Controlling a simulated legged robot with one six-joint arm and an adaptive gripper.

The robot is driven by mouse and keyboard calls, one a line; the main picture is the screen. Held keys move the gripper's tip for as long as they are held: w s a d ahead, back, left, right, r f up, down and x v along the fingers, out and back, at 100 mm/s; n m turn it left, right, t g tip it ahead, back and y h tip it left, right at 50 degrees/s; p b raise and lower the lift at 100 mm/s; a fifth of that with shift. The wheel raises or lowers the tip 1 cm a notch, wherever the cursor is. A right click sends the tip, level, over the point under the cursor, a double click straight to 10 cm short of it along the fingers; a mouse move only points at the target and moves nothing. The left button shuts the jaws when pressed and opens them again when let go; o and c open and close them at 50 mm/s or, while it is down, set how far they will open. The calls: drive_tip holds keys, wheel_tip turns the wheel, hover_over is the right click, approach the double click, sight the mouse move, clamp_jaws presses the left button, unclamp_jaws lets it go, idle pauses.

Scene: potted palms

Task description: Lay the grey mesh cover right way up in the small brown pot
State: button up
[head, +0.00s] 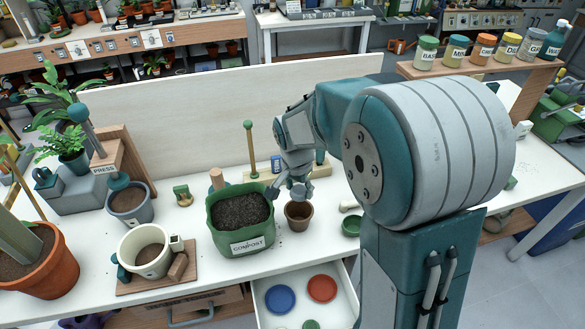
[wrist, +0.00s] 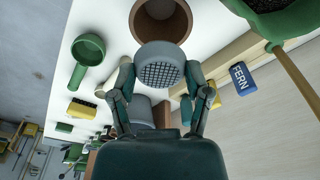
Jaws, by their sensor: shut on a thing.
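My gripper (head: 292,181) is shut on the grey mesh cover (head: 299,190), holding it by its sides between both fingertips. In the wrist view my gripper (wrist: 159,74) has the cover (wrist: 158,52) with its dark mesh face (wrist: 159,74) turned towards the camera and its plain grey wall beyond. The small brown pot (head: 298,217) stands upright on the white bench. The cover is just above the pot in the head view. The pot (wrist: 185,22) also shows at the top of the wrist view, partly hidden by the cover. Its inside looks pale at the bottom.
A green compost tub (head: 225,247) stands close left of the pot. A green scoop (head: 351,226) lies to the right. A tall green-knobbed stick (head: 248,150) and a FERN tag (wrist: 243,78) are behind. An open drawer (head: 340,310) holding coloured discs is in front.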

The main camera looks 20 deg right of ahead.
drive_tip(key=shift+w+a+r, duration=0.15)
drive_tip(key=shift+w+r, duration=0.05)
drive_tip(key=shift+s+d, duration=0.1)
drive_tip(key=shift+d, duration=0.1)
drive_tip(key=shift+f, duration=0.2)
hover_over(299, 206)
drive_tip(key=s+a, duration=0.1)
drive_tip(key=s, duration=0.2)
drive_tip(key=shift+f, duration=2.75)
drive_tip(key=shift+f, duration=0.9)
drive_tip(key=o, duration=0.9)
drive_tip(key=shift+c, duration=0.2)
